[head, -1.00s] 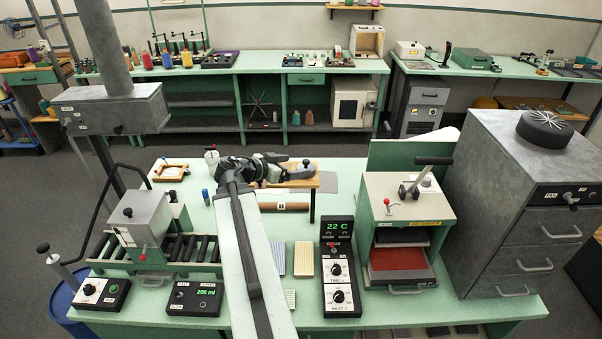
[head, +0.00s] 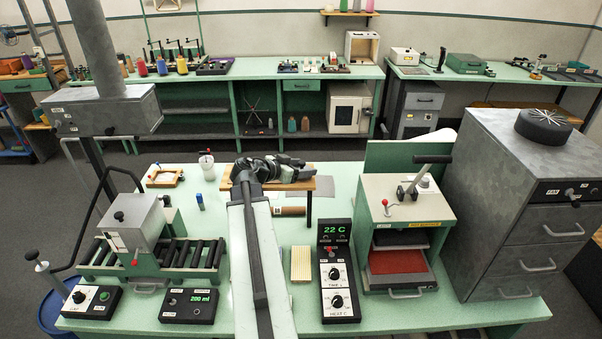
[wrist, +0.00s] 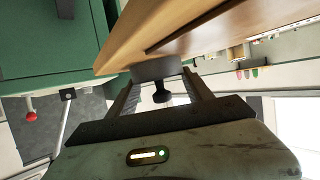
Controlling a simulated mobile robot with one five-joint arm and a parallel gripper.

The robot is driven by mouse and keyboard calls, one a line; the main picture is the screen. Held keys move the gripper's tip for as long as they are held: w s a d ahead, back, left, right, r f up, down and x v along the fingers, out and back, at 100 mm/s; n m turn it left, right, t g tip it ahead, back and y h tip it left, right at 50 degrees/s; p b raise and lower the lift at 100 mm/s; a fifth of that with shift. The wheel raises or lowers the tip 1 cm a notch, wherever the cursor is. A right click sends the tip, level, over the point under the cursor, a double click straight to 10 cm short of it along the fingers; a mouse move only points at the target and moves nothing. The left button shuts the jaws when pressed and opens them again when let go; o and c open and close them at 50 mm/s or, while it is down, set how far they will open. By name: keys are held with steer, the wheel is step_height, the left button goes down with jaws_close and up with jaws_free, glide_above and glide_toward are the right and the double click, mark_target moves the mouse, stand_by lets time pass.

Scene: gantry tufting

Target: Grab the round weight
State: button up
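The round weight is a dark disc (wrist: 156,71) with a black knob, seen in the wrist view against the wooden stand board. The small raised wooden stand (head: 325,184) is in the middle of the bench in the head view; my gripper hides the weight there. My gripper (wrist: 161,80) has its two fingers apart, one on each side of the disc, with the knob between them. The fingertips are very close to the disc's sides; contact cannot be made out. In the head view my gripper (head: 298,172) is over the stand.
A brown roll (head: 292,211) lies under the stand. A white cup (head: 207,167) and a blue bottle (head: 200,201) stand to the left. A heater control box (head: 338,270) and a press (head: 405,215) stand to the right. A roller machine (head: 150,245) is at left.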

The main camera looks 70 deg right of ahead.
mark_target(302, 162)
jaws_close()
step_height(302, 162, up, 10)
steer(key=p, duration=1)
